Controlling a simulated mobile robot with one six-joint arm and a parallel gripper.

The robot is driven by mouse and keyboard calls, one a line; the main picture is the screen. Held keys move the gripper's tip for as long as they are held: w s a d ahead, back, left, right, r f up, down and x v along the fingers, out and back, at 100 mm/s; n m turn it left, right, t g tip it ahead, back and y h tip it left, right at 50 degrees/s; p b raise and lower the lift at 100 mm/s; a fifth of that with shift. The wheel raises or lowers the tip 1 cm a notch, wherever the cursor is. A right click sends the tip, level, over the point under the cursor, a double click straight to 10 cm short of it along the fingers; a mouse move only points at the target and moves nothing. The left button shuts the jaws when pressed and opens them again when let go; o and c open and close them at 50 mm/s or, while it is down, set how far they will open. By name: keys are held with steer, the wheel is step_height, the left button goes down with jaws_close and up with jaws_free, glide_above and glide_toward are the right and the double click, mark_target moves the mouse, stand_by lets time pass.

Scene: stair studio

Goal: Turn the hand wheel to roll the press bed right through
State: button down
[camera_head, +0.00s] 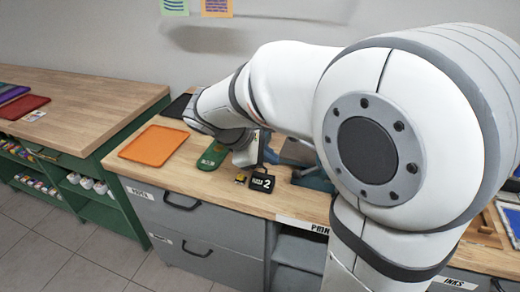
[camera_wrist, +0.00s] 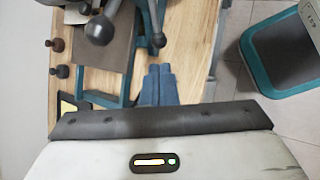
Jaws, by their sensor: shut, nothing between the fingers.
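In the wrist view, part of the press shows at the top left, with a teal frame (camera_wrist: 128,88) and a flat brown-grey bed (camera_wrist: 108,62). Grey rods with ball ends, which look like spokes of the hand wheel (camera_wrist: 100,30), reach in from the top edge; the hub is out of view. My gripper (camera_wrist: 158,72) has its blue fingers shut and empty, just below the right ball end. Whether they touch it I cannot tell. In the head view, my arm hides most of the press (camera_head: 300,153); only blue-grey parts show.
On the wooden bench lie an orange tray (camera_head: 153,146), a green item (camera_head: 212,157) and a black block marked 2 (camera_head: 262,183). A teal bin (camera_wrist: 285,60) stands on the floor at the right of the wrist view. Another bench (camera_head: 80,100) stands at left.

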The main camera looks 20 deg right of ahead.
mark_target(294, 175)
steer(key=x, duration=0.8)
steer(key=shift+d+f, duration=0.25)
steer(key=shift+f, duration=0.1)
steer(key=shift+f, duration=0.1)
